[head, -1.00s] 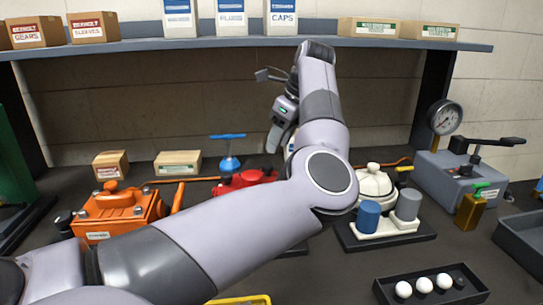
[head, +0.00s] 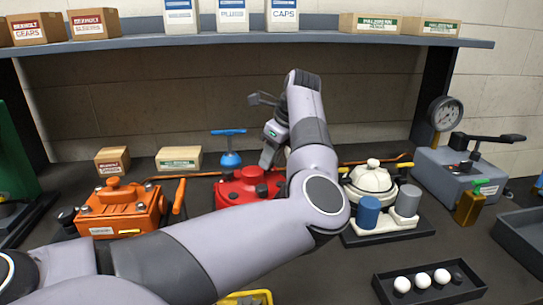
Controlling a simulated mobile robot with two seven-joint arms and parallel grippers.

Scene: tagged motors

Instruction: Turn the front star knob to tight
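My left arm crosses the view from the lower left, and its gripper (head: 268,163) points down above the back of the red motor housing (head: 236,191). Its fingers show edge-on, so I cannot tell whether they are open or shut. I see nothing held. The red housing is partly hidden behind my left arm. A dark knob (head: 262,190) stands on its front right, just below the gripper and apart from it. The knob is too small to tell whether it is star-shaped or how tight it is. My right gripper is not in view.
An orange motor (head: 122,212) stands at left, and a cream motor (head: 372,179) with blue and grey cylinders at right. A blue-handled tool (head: 229,150) stands behind the red housing. A grey gauge box (head: 447,172) and a tray of white balls (head: 428,297) are at right. A shelf (head: 330,39) runs above.

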